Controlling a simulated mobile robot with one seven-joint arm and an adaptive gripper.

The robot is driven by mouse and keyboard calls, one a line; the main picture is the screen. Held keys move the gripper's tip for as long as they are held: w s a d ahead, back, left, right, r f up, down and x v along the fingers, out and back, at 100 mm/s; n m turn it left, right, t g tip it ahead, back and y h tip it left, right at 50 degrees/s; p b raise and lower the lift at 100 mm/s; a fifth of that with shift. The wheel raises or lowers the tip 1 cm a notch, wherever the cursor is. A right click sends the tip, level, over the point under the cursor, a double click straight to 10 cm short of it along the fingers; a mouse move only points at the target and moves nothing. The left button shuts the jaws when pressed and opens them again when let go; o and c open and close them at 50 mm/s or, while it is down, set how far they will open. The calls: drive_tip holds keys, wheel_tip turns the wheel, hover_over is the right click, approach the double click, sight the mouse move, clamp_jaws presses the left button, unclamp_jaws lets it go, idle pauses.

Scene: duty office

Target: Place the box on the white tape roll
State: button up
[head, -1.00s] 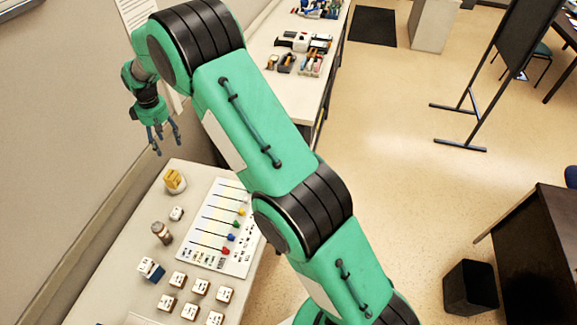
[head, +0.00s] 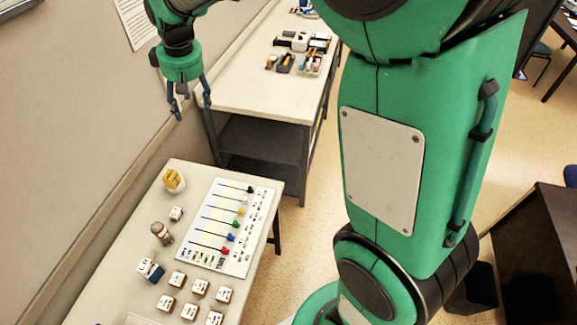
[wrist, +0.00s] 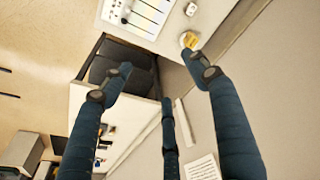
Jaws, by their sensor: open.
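A small yellow box (head: 173,177) sits on top of a white round thing (head: 177,188) that looks like the white tape roll, at the far left corner of the near table. In the wrist view the yellow box (wrist: 189,39) and the white roll (wrist: 184,42) under it show near the table's edge. My gripper (head: 192,102) is open and empty, its fingers spread. It hangs in the air beyond the box, clear of it and above the gap between the tables. The fingers also show in the wrist view (wrist: 158,75) with nothing between them.
The near table also holds a white sheet with coloured pieces (head: 225,228), a brown-capped jar (head: 161,233), a blue-and-white block (head: 150,269) and several white cubes (head: 200,287). The far table (head: 250,85) carries several small items. A wall runs along the left.

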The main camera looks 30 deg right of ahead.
drive_tip(key=s+d+r+m+t, duration=0.1)
drive_tip(key=s+d+r, duration=0.15)
drive_tip(key=s, duration=0.65)
drive_tip(key=s+d+r+m, duration=0.1)
drive_tip(key=s+d+r, duration=0.15)
drive_tip(key=s, duration=0.55)
drive_tip(key=s+d+r+m+t, duration=0.1)
drive_tip(key=s+d+r, duration=0.15)
drive_tip(key=s, duration=0.65)
drive_tip(key=s+d+f+m+t, duration=0.1)
drive_tip(key=s+d+f+m, duration=0.1)
drive_tip(key=s, duration=0.8)
drive_tip(key=shift+s+d+f, duration=0.2)
drive_tip(key=shift+s+f, duration=0.1)
drive_tip(key=shift+f, duration=0.4)
wheel_tip(320, 180, down, 13)
drive_tip(key=b, duration=1.3)
